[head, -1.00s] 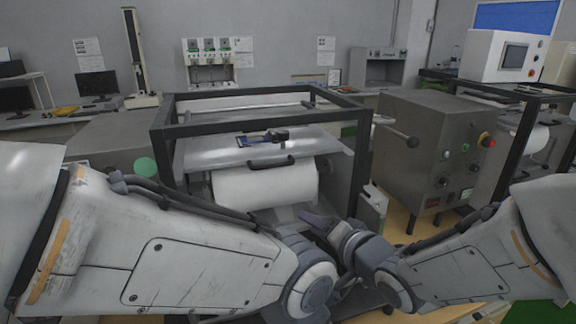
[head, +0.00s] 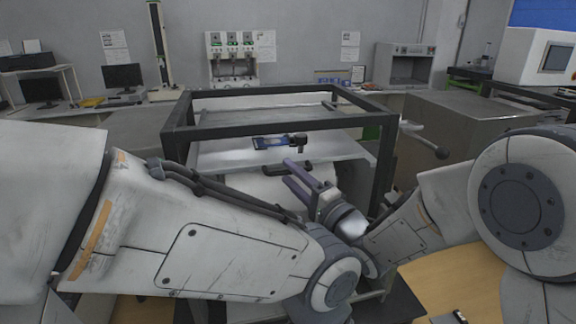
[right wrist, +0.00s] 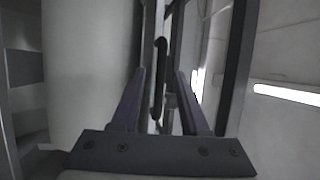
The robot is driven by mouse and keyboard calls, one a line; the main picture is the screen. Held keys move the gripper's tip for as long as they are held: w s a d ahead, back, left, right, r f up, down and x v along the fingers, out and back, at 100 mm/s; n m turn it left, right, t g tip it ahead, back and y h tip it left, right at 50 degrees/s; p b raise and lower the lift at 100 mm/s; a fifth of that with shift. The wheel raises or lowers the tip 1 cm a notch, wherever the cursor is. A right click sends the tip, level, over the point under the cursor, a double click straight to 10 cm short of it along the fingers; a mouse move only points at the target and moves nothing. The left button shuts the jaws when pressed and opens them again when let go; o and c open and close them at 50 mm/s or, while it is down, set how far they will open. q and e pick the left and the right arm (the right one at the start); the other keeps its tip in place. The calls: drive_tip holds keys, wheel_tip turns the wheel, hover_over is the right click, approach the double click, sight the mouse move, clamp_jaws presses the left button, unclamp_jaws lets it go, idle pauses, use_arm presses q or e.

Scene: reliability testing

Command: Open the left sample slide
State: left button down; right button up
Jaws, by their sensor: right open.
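The sample slide (head: 225,155) is a flat grey metal plate inside a black square frame. A black handle (head: 308,167) is on its front edge, and a blue and dark device lies on top. My right gripper (head: 287,171) is open, its purple-grey fingers reaching up and left to the handle. In the right wrist view the handle (right wrist: 160,65) shows as a dark bar between the open fingers (right wrist: 159,78); I cannot tell whether they touch it. My left arm crosses the lower left, and its gripper is not visible.
A white roll (head: 250,185) hangs under the plate, also large at left in the right wrist view (right wrist: 90,80). The black frame (head: 385,160) has posts on both sides of the plate. A grey metal cabinet (head: 470,115) with a lever stands at right.

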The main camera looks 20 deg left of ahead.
drive_tip(key=shift+x, duration=0.9)
clamp_jaws()
idle(0.8)
